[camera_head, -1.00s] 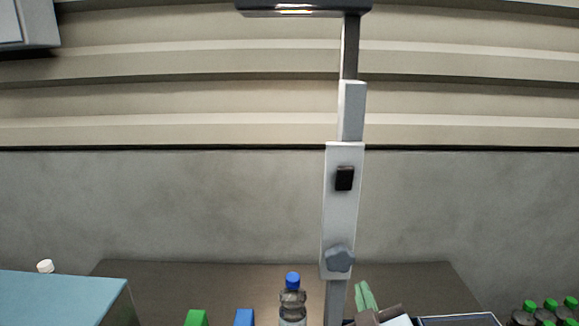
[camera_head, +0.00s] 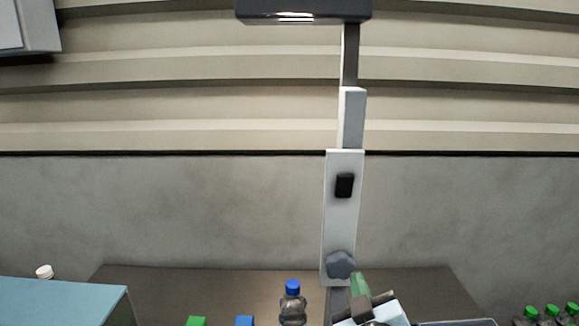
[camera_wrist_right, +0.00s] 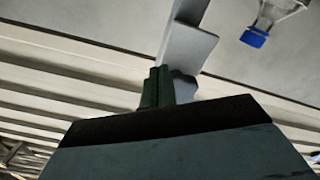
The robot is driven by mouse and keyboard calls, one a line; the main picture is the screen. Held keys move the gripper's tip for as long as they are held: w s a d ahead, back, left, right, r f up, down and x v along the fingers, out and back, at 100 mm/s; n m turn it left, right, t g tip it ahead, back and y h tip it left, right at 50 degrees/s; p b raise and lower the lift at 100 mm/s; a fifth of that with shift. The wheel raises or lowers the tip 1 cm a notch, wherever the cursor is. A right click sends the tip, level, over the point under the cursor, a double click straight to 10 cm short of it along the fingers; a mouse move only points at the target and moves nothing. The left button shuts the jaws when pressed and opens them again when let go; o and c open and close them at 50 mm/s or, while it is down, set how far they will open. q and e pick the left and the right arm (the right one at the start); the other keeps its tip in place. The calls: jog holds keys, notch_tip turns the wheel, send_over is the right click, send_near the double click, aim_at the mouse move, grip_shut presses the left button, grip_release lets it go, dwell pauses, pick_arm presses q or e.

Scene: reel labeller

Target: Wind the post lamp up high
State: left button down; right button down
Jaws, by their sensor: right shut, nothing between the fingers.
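The post lamp stands upright, with a grey post (camera_head: 343,215), a dark lamp head (camera_head: 304,10) at the top edge of the head view, and a small black part (camera_head: 344,185) on the post's face. A grey lobed knob (camera_head: 341,264) sits low on the post. My right gripper (camera_head: 358,283) is shut and empty, its greenish fingers just below and right of the knob. In the right wrist view its fingers (camera_wrist_right: 157,88) are together, beside the knob (camera_wrist_right: 184,86); I cannot tell whether they touch it. My left gripper is not in view.
A bottle with a blue cap (camera_head: 292,300) stands left of the post. Green (camera_head: 197,321) and blue (camera_head: 244,321) items show at the bottom edge. A teal-topped box (camera_head: 60,298) is at left, and several green-capped bottles (camera_head: 549,311) are at right.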

jog(key=shift+a+r, duration=0.1)
jog(key=shift+a, duration=0.1)
dwell(0.3)
jog(key=shift+a+f, duration=0.55)
jog(key=shift+a, duration=0.15)
jog(key=shift+a+f, duration=0.15)
jog(key=shift+a, duration=0.2)
jog(key=shift+a, duration=0.4)
dwell(0.4)
jog(key=s+f, duration=0.1)
jog(key=s, duration=0.5)
dwell(0.4)
